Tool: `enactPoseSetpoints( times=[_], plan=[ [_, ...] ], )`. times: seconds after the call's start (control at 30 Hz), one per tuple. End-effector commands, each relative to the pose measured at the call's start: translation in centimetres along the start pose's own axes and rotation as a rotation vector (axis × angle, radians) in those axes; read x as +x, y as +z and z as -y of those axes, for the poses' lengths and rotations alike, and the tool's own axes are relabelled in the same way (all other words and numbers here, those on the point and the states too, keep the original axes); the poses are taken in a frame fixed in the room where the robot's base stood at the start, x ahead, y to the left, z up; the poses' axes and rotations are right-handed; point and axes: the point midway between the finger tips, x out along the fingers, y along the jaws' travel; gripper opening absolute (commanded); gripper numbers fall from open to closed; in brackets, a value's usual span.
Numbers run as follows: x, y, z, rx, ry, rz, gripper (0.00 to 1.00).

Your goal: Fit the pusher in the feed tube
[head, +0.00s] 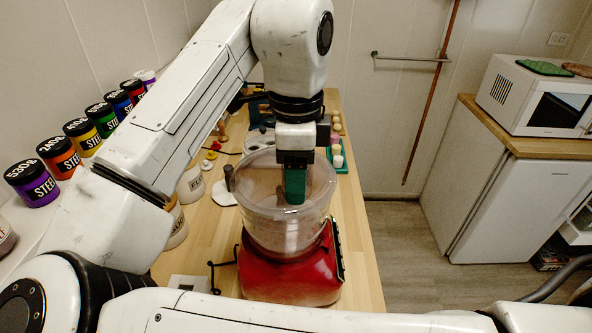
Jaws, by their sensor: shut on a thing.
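The food processor has a red base (290,275) and a large clear bowl (262,232) on top. My gripper (295,160) points straight down over the bowl, behind the middle of its rim as seen here. It is shut on a green block-shaped piece, which looks like the pusher (295,187). The pusher hangs upright below the jaws and overlaps the bowl's opening in the picture. I cannot tell whether it is above the rim or inside it. The feed tube cannot be made out clearly; my gripper and the pusher may hide it.
The wooden counter (358,262) has bare room right of the processor. Left of the bowl a dark upright piece (229,178) stands by a white board. Labelled jars (58,156) line the left wall. A green tray (339,168) with small cups lies behind. A microwave (537,97) stands far right.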

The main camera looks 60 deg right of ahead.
Motion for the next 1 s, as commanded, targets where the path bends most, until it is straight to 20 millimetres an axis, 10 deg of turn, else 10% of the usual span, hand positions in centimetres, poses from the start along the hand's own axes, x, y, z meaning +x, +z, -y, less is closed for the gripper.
enactPoseSetpoints(
  times=[0.13, 0.17, 0.47, 1.0],
  plan=[
    [0.4, 0.0, 0.0, 0.0, 0.0, 0.0, 0.3],
    [0.4, 0.0, 0.0, 0.0, 0.0, 0.0, 0.6],
    [0.3, 0.0, 0.0, 0.0, 0.0, 0.0, 0.89],
    [-3.1, 0.1, 0.0, -0.001, -0.001, 0.004, 0.89]
  ],
)
